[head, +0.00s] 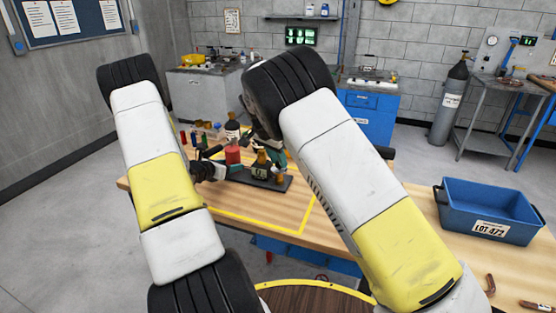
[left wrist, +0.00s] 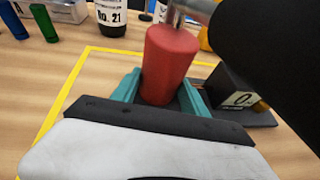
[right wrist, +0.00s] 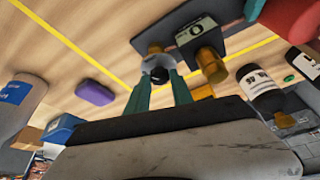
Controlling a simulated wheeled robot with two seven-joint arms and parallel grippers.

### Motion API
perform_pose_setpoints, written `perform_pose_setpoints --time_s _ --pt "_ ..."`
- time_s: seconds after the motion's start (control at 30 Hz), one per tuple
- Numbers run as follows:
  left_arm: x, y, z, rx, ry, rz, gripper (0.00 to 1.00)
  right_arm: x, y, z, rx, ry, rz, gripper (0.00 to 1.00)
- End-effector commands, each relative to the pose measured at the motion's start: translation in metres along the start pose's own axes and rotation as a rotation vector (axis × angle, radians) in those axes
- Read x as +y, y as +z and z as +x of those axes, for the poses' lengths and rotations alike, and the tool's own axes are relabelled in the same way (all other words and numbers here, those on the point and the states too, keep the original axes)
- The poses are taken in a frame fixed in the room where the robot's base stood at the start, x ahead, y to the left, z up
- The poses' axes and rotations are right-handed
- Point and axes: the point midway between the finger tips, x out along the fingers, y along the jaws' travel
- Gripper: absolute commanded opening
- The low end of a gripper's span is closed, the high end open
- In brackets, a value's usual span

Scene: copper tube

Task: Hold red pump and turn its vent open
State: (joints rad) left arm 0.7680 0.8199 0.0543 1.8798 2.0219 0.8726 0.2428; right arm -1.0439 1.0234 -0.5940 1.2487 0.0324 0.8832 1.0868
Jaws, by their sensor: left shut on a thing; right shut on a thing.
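The red pump (head: 233,155) stands upright by a dark base plate (head: 276,184) on the bench. My left gripper (left wrist: 160,92) is shut around the red pump's body (left wrist: 166,60), with a teal finger on each side. A metal stem rises from its top. In the right wrist view my right gripper (right wrist: 158,82) is shut on a small black knob (right wrist: 159,75), at the end of a pale fitting beside the plate (right wrist: 208,22). I cannot tell whether this knob is the vent. A dark block (right wrist: 196,34) marked 0 and a brass fitting (right wrist: 212,66) sit by it.
A labelled bottle (right wrist: 263,88) stands near my right gripper, and a purple object (right wrist: 95,93) lies on the bench. Small coloured bottles stand behind the pump. A blue crate (head: 487,211) is at the right. Yellow tape (head: 287,233) marks the bench.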

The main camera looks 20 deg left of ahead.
Motion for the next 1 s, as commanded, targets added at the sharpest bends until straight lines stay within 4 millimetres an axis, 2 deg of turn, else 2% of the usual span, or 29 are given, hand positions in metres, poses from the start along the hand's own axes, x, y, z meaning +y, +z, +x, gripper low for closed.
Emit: perform_pose_setpoints --time_s 0.17,0.7,1.0 --pt "-0.0007 -0.0018 0.0002 0.004 -0.001 -0.001 0.00 0.0009 -0.0007 -0.0002 -0.002 -0.019 -0.042 0.00" --pt "-0.0007 -0.0018 0.0002 0.004 -0.001 -0.001 0.00 0.0040 -0.0017 0.0002 -0.001 -0.150 -0.358 0.00" --pt "-0.0006 -0.0018 0.0002 0.004 -0.001 -0.001 0.00 0.0046 -0.0018 0.0006 0.000 -0.191 -0.462 0.00"
